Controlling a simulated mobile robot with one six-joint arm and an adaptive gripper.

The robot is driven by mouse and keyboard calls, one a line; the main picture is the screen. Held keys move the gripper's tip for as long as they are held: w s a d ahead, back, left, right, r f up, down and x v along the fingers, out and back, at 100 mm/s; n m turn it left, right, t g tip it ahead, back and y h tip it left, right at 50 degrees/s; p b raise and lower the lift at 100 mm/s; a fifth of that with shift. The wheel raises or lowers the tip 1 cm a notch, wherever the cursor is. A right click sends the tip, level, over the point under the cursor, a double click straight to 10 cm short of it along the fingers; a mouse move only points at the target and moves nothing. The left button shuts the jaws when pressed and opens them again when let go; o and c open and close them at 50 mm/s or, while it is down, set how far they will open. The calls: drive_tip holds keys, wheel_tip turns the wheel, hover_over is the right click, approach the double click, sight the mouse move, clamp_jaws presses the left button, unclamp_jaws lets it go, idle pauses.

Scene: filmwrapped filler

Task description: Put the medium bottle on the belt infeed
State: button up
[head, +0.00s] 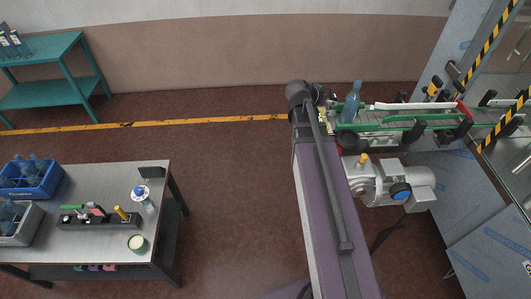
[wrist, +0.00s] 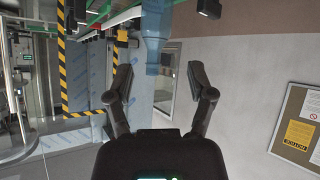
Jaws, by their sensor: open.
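A translucent blue bottle (head: 351,104), which appears to be the medium bottle, stands upright at the left end of the belt infeed (head: 395,122). The wrist view is upside down; there the bottle (wrist: 154,45) shows at the top, in line with the gap between my fingers. My gripper (wrist: 161,82) is open, with a finger on each side and nothing between the tips. The bottle appears just beyond the fingertips, apart from them. In the head view my arm mostly hides the gripper beside the left end of the belt.
Green and white guide rails (head: 400,106) run along the belt, with a grey motor (head: 385,184) below. A grey table (head: 110,183) at left holds a blue crate (head: 45,184) of bottles, a grey crate and small items. A teal shelf (head: 45,45) stands behind. Floor between is clear.

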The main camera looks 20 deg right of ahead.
drive_tip(key=s+a+f+n+g+y, duration=0.1)
drive_tip(key=s+a+f+n+y, duration=0.1)
drive_tip(key=a, duration=0.7)
drive_tip(key=s+a+f+n+g+y, duration=0.1)
drive_tip(key=s+a+f+n+y, duration=0.2)
drive_tip(key=a, duration=0.6)
drive_tip(key=s+a+f+n+g+y, duration=0.1)
drive_tip(key=s+a+f+n+y, duration=0.2)
drive_tip(key=a, duration=0.6)
drive_tip(key=s+n+y, duration=0.2)
drive_tip(key=s+n, duration=0.1)
drive_tip(key=n, duration=0.1)
drive_tip(key=shift+s+a+g, duration=0.2)
drive_tip(key=shift+s+g, duration=0.1)
drive_tip(key=shift+g, duration=0.1)
